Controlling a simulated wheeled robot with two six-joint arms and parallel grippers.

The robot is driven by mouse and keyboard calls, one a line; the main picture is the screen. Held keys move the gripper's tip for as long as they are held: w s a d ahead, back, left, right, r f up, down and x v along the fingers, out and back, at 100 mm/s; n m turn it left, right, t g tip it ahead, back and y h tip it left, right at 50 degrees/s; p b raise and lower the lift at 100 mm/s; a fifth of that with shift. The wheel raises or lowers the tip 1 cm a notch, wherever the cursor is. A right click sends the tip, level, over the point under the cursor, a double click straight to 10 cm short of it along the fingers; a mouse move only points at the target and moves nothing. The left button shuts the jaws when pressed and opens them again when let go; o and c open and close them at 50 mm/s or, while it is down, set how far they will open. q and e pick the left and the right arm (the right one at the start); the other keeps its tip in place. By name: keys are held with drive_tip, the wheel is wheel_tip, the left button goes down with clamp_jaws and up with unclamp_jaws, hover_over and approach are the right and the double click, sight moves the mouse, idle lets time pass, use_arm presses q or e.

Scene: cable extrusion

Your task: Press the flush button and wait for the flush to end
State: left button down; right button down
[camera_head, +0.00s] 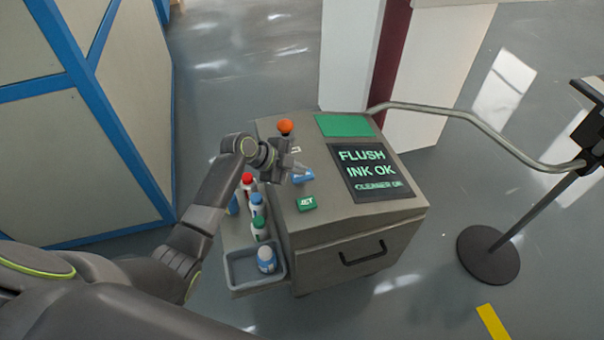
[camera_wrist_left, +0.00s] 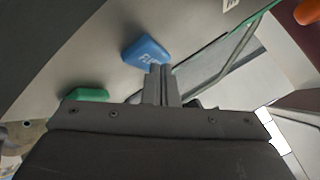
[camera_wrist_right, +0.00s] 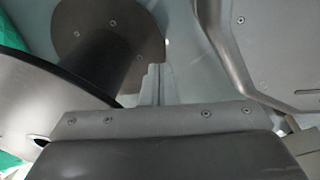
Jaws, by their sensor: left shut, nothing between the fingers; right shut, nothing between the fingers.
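The blue flush button (camera_head: 304,177) sits on the sloped top of the grey machine (camera_head: 290,235). In the left wrist view the blue button (camera_wrist_left: 146,51) is lettered, partly hidden by the fingertips. My left gripper (camera_head: 301,168) is shut and empty, its tips at the button; I cannot tell whether they touch it. Its closed fingers also show in the left wrist view (camera_wrist_left: 160,72). My right gripper (camera_wrist_right: 157,70) is shut and empty in the right wrist view, out of the head view.
A green button (camera_head: 306,203) sits below the blue one, and an orange knob (camera_head: 286,126) above. Several capped bottles stand at the machine's left, one in a grey tray (camera_head: 244,270). A bent pipe (camera_head: 480,122) runs right to a stand (camera_head: 488,255).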

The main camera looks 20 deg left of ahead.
sight(298, 176)
idle(0.4)
use_arm(q)
drive_tip(key=shift+r+p, duration=0.7)
drive_tip(key=shift+r, duration=0.1)
wheel_tip(298, 176, up, 5)
drive_tip(key=p, duration=0.4)
drive_tip(key=shift+r, duration=0.1)
